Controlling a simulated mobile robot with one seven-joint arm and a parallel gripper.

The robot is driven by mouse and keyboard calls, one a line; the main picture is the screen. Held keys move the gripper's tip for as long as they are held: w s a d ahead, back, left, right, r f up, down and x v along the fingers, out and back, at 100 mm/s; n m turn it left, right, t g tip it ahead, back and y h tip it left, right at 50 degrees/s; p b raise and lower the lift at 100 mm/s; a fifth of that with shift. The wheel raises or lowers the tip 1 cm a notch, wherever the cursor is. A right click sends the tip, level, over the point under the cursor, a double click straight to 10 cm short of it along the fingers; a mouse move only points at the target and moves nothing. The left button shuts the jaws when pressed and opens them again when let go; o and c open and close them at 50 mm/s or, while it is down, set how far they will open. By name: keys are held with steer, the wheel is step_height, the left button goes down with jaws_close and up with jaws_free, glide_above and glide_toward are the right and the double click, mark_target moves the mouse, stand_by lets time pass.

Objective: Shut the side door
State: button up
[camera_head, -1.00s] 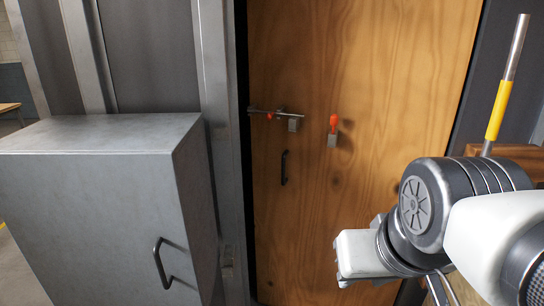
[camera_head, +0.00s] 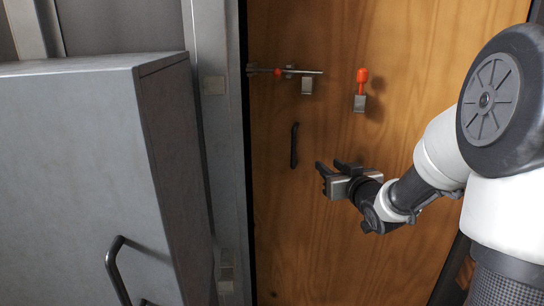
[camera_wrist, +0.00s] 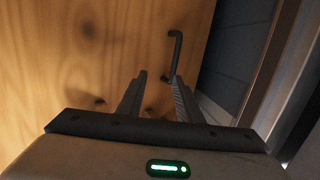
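The side door (camera_head: 320,225) is a wooden panel in a grey metal frame. A dark gap shows along its left edge, and in the wrist view a dark opening lies beside the door (camera_wrist: 90,60). Its black handle (camera_head: 294,146) is upright near the left edge. The handle also shows in the wrist view (camera_wrist: 172,55), beyond the fingertips. My gripper (camera_head: 333,168) is in front of the door, just right of the handle and apart from it. Its fingers (camera_wrist: 158,80) are spread with nothing between them.
A metal latch bar (camera_head: 290,72) crosses the door's left edge above the handle. A red-tipped latch piece (camera_head: 361,90) is to its right. A grey metal cabinet (camera_head: 90,170) with a black handle (camera_head: 116,270) stands close on the left. The grey door frame (camera_head: 215,130) stands between.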

mark_target(295, 144)
steer(key=w+a, duration=0.2)
steer(key=w, duration=0.4)
steer(key=w+a+y+b, duration=0.1)
steer(key=w+a, duration=0.2)
steer(key=w, duration=0.3)
steer(key=w+a+n+t+y+b, duration=0.1)
steer(key=w+a, duration=0.1)
steer(key=w, duration=0.4)
steer(key=shift+w+a+f, duration=0.15)
steer(key=shift+w+f, duration=0.1)
steer(key=shift+w, duration=0.05)
jaws_close()
